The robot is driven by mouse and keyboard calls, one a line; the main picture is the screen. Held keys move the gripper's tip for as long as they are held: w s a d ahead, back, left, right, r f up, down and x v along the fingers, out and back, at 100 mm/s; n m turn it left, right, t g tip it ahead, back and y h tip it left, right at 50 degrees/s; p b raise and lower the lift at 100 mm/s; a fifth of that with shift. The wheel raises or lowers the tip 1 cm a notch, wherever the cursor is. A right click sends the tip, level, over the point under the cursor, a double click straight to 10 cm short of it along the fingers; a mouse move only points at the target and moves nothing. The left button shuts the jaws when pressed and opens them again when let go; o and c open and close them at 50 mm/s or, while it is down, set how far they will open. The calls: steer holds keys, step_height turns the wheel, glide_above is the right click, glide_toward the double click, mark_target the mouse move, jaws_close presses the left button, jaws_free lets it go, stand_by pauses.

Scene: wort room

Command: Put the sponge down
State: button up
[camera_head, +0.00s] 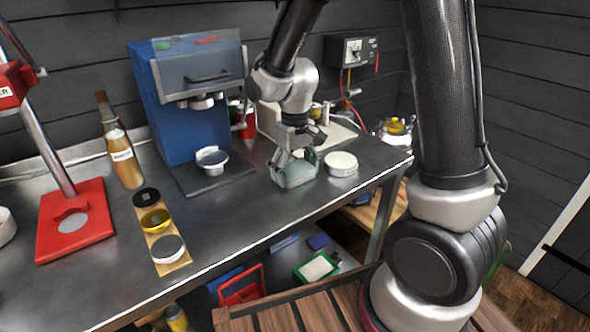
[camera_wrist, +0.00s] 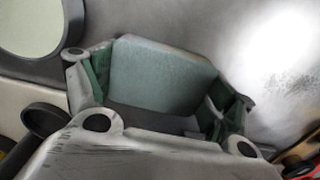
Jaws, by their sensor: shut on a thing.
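The sponge (camera_head: 298,173) is a pale grey-green block near the front right of the metal bench. My gripper (camera_head: 293,163) is above it, pointing down, with its fingers shut around the sponge's sides. In the wrist view the sponge (camera_wrist: 160,75) sits between the two fingers of my gripper (camera_wrist: 160,95), which have green pads. The sponge is low, at or just above the bench top; I cannot tell whether it touches.
A round white-topped container (camera_head: 341,163) stands just right of the sponge. A blue machine (camera_head: 187,120) with a small white cup (camera_head: 211,160) is to the left. The metal bench (camera_head: 262,212) is bare in front, up to its edge. A wooden strip (camera_head: 163,238) holds several round pots.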

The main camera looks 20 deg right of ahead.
mark_target(295, 168)
steer(key=o, duration=1.1)
steer(key=shift+o, duration=0.2)
steer(key=shift+r, duration=0.1)
step_height(295, 168, up, 11)
steer(key=s+d+r+m+t, duration=0.1)
steer(key=s+d+r+t, duration=0.1)
steer(key=s+d+r, duration=0.2)
steer(key=s+d+r+m+t, duration=0.2)
steer(key=s+d+r, duration=0.2)
steer(key=s+d, duration=0.7)
steer(key=s, duration=0.4)
steer(key=shift+m, duration=0.3)
